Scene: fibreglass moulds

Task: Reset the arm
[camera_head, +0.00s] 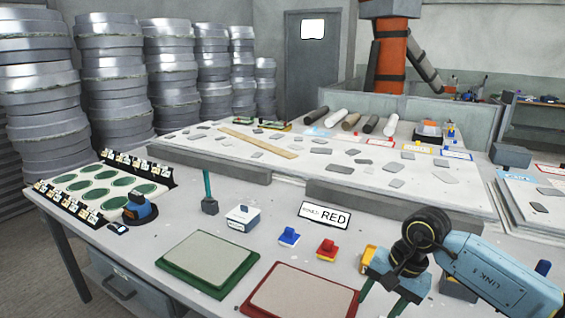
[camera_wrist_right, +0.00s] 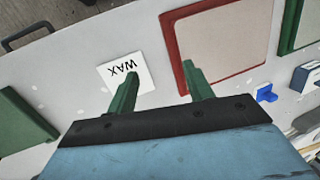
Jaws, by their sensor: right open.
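My right arm (camera_head: 490,270) comes in from the right in the head view, with blue links and black joints. Its right gripper (camera_head: 385,300) points down near the front edge of the table, right of the red-framed board (camera_head: 305,295). In the right wrist view the two green fingers of the right gripper (camera_wrist_right: 160,70) are apart with nothing between them. A white card reading WAX (camera_wrist_right: 118,66) lies beyond the left finger. The red-framed board (camera_wrist_right: 215,45) lies beyond the right finger. My left gripper is in neither view.
On the table (camera_head: 170,235) are a green-framed board (camera_head: 208,262), a blue block (camera_head: 289,237), a red block (camera_head: 326,250) and a RED sign (camera_head: 325,215). A yellow block (camera_head: 369,258) stands close beside the right gripper. A raised bench (camera_head: 330,165) lies behind.

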